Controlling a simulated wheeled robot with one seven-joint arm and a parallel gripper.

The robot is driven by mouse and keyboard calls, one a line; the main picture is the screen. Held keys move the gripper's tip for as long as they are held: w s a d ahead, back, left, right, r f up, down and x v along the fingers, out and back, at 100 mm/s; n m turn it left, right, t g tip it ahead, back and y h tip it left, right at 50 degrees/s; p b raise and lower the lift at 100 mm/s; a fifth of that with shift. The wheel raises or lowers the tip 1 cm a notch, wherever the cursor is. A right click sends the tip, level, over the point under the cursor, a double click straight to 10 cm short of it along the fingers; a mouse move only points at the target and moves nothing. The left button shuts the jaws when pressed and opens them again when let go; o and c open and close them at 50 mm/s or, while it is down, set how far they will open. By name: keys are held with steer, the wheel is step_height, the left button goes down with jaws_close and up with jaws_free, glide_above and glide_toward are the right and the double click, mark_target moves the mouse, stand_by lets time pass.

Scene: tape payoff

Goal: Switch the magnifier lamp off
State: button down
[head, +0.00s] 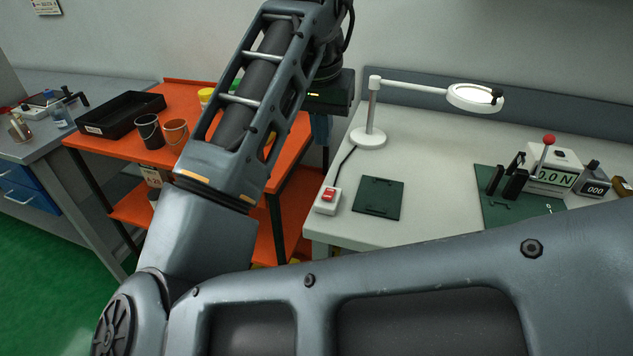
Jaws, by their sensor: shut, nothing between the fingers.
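The white magnifier lamp (369,138) stands on the pale workbench, with its arm reaching right to a round head (463,97). The lens glows bright white, so the lamp looks lit. A dark cord runs from its base to a small white switch box (325,207) with a red rocker (329,194), near the bench's left front corner. The rocker's tilt is too small to tell. My gripper (320,140) points down, shut and empty, left of the lamp base and beyond the switch box. It is apart from the switch, and its upper part is partly hidden by my arm.
A dark green plate (378,198) lies right of the switch box. A green mat (492,213) with black holders and a counter device (553,167) with a red knob are farther right. Left is an orange cart (187,92) with a black tray (97,129) and two small buckets.

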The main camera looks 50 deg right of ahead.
steer(key=shift+a, duration=0.2)
glide_toward(324, 197)
steer(key=x, duration=0.5)
steer(key=shift+w+d+f+p, duration=0.15)
steer(key=shift+d+p, duration=0.1)
steer(key=shift+p, duration=0.1)
steer(key=shift+f, duration=0.65)
